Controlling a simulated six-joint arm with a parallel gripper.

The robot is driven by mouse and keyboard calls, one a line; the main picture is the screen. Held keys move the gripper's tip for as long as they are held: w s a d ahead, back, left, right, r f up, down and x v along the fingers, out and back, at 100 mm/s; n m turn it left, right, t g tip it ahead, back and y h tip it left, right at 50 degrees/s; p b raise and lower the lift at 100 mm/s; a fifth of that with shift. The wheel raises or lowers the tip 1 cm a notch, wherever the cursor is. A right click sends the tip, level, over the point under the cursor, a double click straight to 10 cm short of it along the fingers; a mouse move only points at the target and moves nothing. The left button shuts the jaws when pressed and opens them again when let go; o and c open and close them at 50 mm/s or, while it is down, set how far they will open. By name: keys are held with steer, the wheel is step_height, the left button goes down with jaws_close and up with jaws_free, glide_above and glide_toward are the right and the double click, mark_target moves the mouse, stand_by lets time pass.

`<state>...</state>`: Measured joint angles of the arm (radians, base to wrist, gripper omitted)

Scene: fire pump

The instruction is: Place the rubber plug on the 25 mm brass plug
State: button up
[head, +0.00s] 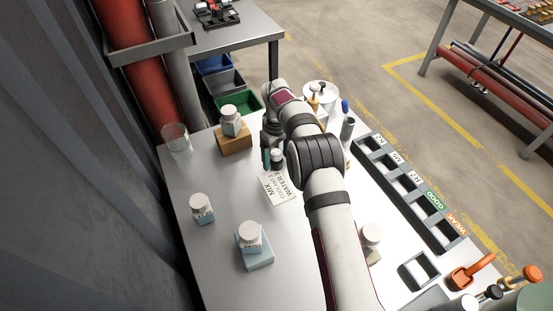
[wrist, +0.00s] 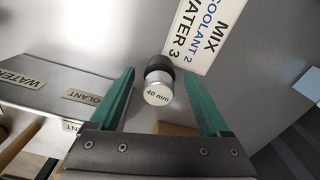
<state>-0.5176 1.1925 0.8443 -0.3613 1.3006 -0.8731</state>
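A small round piece with a black part and a pale metallic part marked "40 mm" (wrist: 158,96) stands on the table by a printed card; in the head view it is the small black-and-white piece (head: 277,158). My gripper (wrist: 163,75) is open, with one green finger on each side of this piece. Gaps show between the fingers and the piece. In the head view my gripper (head: 268,157) is partly hidden by my arm. No piece marked 25 mm can be read in either view, and I cannot make out the brass plug for certain.
The mixing card (head: 279,189) lies beside the piece. A glass beaker (head: 175,140) is at left. A labelled rack (head: 412,192) runs along the right edge.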

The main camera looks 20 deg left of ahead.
mark_target(280, 153)
jaws_close()
steer(key=shift+r, duration=0.15)
